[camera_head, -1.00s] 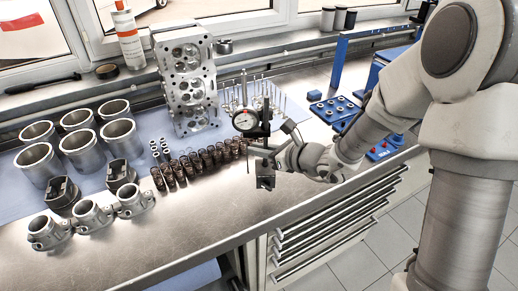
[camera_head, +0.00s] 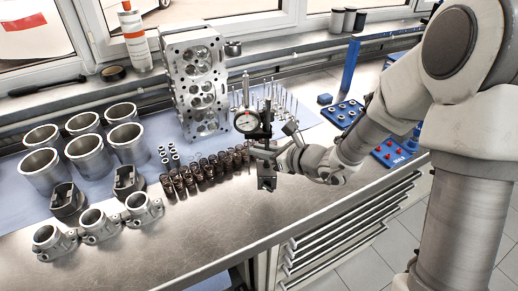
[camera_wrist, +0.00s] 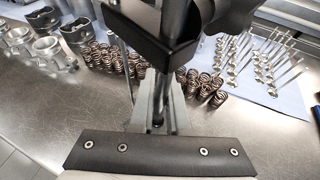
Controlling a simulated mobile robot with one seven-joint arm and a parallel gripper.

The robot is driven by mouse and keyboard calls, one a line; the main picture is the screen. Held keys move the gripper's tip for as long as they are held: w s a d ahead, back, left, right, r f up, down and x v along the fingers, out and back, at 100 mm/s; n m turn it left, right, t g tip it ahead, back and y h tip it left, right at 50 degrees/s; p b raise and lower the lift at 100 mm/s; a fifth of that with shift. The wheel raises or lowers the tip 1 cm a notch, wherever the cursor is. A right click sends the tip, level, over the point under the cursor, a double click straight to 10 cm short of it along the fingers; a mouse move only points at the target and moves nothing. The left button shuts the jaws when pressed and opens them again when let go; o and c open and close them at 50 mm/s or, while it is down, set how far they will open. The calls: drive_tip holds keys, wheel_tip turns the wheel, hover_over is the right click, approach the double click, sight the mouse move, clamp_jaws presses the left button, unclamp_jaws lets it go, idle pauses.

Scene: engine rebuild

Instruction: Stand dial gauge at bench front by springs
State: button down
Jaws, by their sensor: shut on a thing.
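The dial gauge (camera_head: 248,121) hangs on an upright stand with a dark block base (camera_head: 266,179), right of the row of copper-brown valve springs (camera_head: 208,170). My gripper (camera_head: 268,152) is shut on the stand's post. The wrist view shows the dark post (camera_wrist: 170,70) between the grey fingers (camera_wrist: 158,118), with springs (camera_wrist: 205,86) on both sides beyond it. The base appears over the bare front strip of the bench (camera_head: 170,235). I cannot tell whether it touches the metal. In the wrist view the base is hidden.
The cylinder head (camera_head: 195,80) stands behind the springs. Several valves (camera_head: 272,103) stand behind the gauge. Cylinder liners (camera_head: 88,155) and pistons (camera_head: 128,181) are at left.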

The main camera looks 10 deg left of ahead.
sight(259, 166)
drive_tip(key=shift+f+b, duration=1.05)
drive_tip(key=shift+f, duration=0.65)
drive_tip(key=shift+f+b, duration=1)
drive_tip(key=shift+b, duration=0.1)
drive_tip(key=shift+f+b, duration=0.35)
drive_tip(key=shift+b, duration=0.05)
drive_tip(key=c, duration=0.8)
unclamp_jaws()
drive_tip(key=shift+f, duration=0.15)
drive_tip(key=p+v, duration=0.1)
drive_tip(key=v, duration=1.6)
drive_tip(key=shift+s+d+p, duration=0.2)
drive_tip(key=shift+p, duration=0.2)
